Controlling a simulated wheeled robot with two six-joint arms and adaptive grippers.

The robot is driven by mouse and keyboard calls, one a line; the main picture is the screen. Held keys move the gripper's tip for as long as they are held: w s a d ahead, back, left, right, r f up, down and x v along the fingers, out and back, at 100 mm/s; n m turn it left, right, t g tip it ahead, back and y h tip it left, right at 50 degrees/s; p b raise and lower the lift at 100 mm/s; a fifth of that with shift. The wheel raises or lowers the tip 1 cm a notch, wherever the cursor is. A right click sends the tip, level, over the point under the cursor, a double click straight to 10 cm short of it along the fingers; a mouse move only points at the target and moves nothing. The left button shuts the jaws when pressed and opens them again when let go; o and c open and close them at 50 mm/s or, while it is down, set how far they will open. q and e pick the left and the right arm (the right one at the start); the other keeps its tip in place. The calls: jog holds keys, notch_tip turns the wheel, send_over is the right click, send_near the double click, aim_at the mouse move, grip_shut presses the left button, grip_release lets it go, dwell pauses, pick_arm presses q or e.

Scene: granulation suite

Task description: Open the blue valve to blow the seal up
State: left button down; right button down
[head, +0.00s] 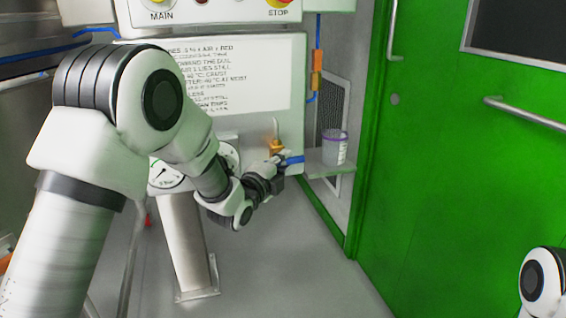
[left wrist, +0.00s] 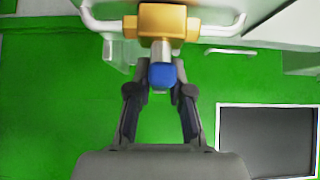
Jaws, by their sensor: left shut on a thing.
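The blue valve handle (head: 294,160) sticks out beside its brass valve body (head: 276,146), low on the right side of the white panel. My left gripper (head: 281,162) is at the handle. In the left wrist view the blue handle (left wrist: 162,75) sits between the fingertips of my left gripper (left wrist: 160,90), below the brass body (left wrist: 162,20). The gripper is shut on the handle, and its fingers partly hide the handle's sides. My right gripper is out of view; only a piece of my right arm shows at the lower right of the head view.
A round gauge (head: 166,176) sits under the white lettered panel (head: 255,75), partly behind my left arm. A grey post (head: 182,245) stands below. A plastic tub (head: 335,148) stands on a small shelf (head: 328,169) right of the valve. A green door (head: 460,170) fills the right side.

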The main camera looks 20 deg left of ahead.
pick_arm(q)
jog(key=shift+f+n+t+b, duration=0.25)
jog(key=shift+n+t+b, duration=0.25)
jog(key=shift+b, duration=0.5)
jog(key=n+t+b, duration=0.3)
jog(key=b, duration=0.1)
jog(key=shift+f+n+b, duration=0.1)
jog(key=shift+n+b, duration=0.2)
jog(key=shift+n, duration=0.1)
jog(key=n+t+y+b, duration=0.2)
jog(key=n, duration=0.1)
jog(key=n+t+y+b, duration=0.1)
jog(key=n+y, duration=0.2)
jog(key=n+y+b, duration=0.1)
jog(key=n+y, duration=0.1)
jog(key=n, duration=0.2)
jog(key=shift+t+y+b, duration=0.3)
jog(key=shift+t+y, duration=0.1)
jog(key=n+y, duration=0.5)
jog(key=shift+r+n+g+b, duration=0.2)
jog(key=shift+n+g+b, duration=0.1)
jog(key=shift+n+g+y, duration=0.6)
jog(key=shift+n+y, duration=0.8)
jog(key=shift+n, duration=0.25)
jog(key=shift+n+g+y, duration=0.6)
jog(key=shift+n+y, duration=0.8)
jog(key=shift+n, duration=0.25)
